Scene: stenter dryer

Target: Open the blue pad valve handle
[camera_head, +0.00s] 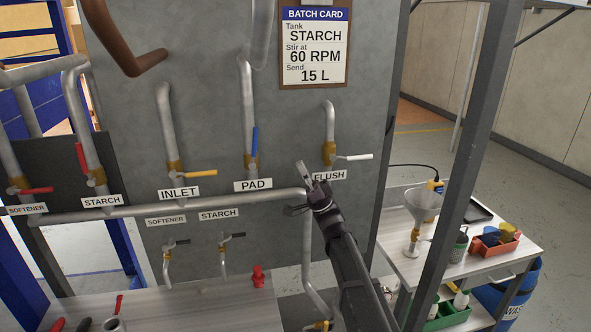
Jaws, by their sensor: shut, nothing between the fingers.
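The blue pad valve handle (255,142) stands upright, in line with its vertical grey pipe (247,105), above the PAD label (253,185). Its brass valve body (250,164) is just below it. My gripper (302,168) is to the right of the blue handle and a little lower in the picture, apart from it. It is shut and empty, pointing up and left. It is close to the left edge of the FLUSH label (331,175) and covers part of the panel there.
The white flush handle (355,157) sticks out just right of my gripper. The yellow inlet handle (201,173) is left of PAD. A cart with a funnel (422,205) stands at right, behind a dark post (460,140).

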